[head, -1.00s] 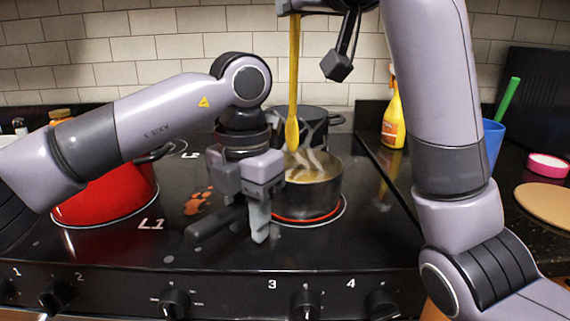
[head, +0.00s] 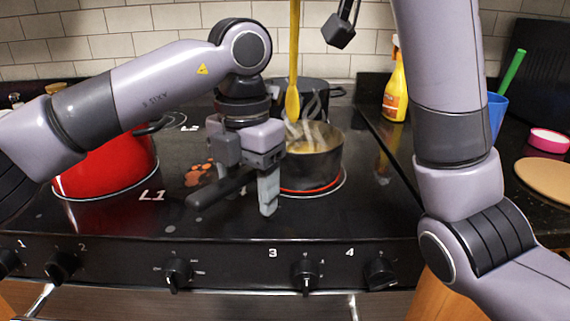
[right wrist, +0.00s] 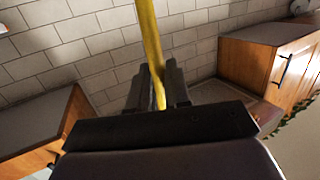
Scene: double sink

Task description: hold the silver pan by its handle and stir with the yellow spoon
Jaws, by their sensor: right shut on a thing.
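The silver pan (head: 312,170), dark-sided and steaming, stands on the glowing front right burner with yellowish food inside. Its dark handle (head: 212,190) points left and toward the front. My left gripper (head: 248,178) is at the handle, with one pale finger hanging in front of it. The other finger is mostly hidden, so its grip is unclear. The yellow spoon (head: 293,60) hangs nearly upright, its bowl over the pan near the steam. In the right wrist view, my right gripper (right wrist: 158,98) is shut on the spoon's shaft (right wrist: 149,35). That gripper is mostly above the head view.
A red pot (head: 105,172) stands on the left burner, and a dark pot (head: 305,92) stands behind the pan. A yellow spray bottle (head: 395,85), blue cup (head: 497,112), pink item (head: 549,140) and tan round board (head: 545,178) stand on the right counter.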

